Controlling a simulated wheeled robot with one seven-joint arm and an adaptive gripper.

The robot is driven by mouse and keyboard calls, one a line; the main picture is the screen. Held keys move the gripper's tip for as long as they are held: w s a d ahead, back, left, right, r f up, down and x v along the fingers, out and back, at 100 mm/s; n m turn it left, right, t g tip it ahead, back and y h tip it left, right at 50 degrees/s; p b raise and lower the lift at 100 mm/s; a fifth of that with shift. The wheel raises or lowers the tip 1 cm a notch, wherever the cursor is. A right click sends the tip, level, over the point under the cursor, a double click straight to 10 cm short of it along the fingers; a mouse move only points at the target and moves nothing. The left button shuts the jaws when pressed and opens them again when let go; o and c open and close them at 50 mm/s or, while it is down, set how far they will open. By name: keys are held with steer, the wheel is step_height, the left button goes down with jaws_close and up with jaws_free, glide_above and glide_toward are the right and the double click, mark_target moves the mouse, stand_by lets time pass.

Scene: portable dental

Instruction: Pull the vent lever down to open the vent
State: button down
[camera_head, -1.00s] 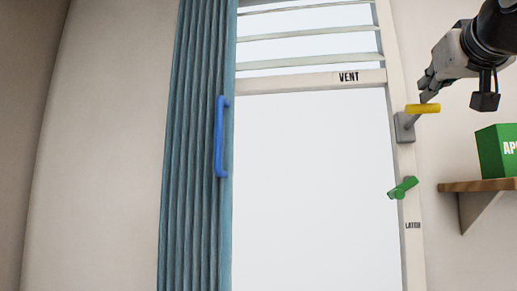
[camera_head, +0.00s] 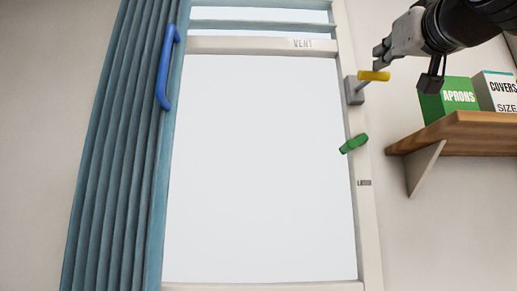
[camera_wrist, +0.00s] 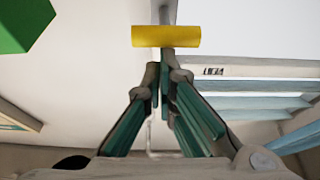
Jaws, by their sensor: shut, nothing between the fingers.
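The vent lever has a yellow handle (camera_head: 374,75) on a grey stem and a grey mount (camera_head: 354,89) on the right side of the window frame. Its stem rises from the mount toward the handle. In the wrist view the yellow handle (camera_wrist: 166,36) lies across the picture just beyond my fingertips. My gripper (camera_head: 379,56) is shut and empty, with its tips just above the handle. My fingertips (camera_wrist: 163,72) also show together in the wrist view. I cannot tell whether they touch the handle. The vent slats (camera_head: 262,27) show above the VENT label (camera_head: 303,43).
A green latch handle (camera_head: 353,143) sits below the lever on the same frame. A wooden shelf (camera_head: 460,133) at right holds a green APRONS box (camera_head: 447,98) and a COVERS box (camera_head: 498,91). A teal curtain (camera_head: 120,150) with a blue handle (camera_head: 165,68) hangs at left.

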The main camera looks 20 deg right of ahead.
steer(key=shift+f+b, duration=0.7)
steer(key=shift+b, duration=0.3)
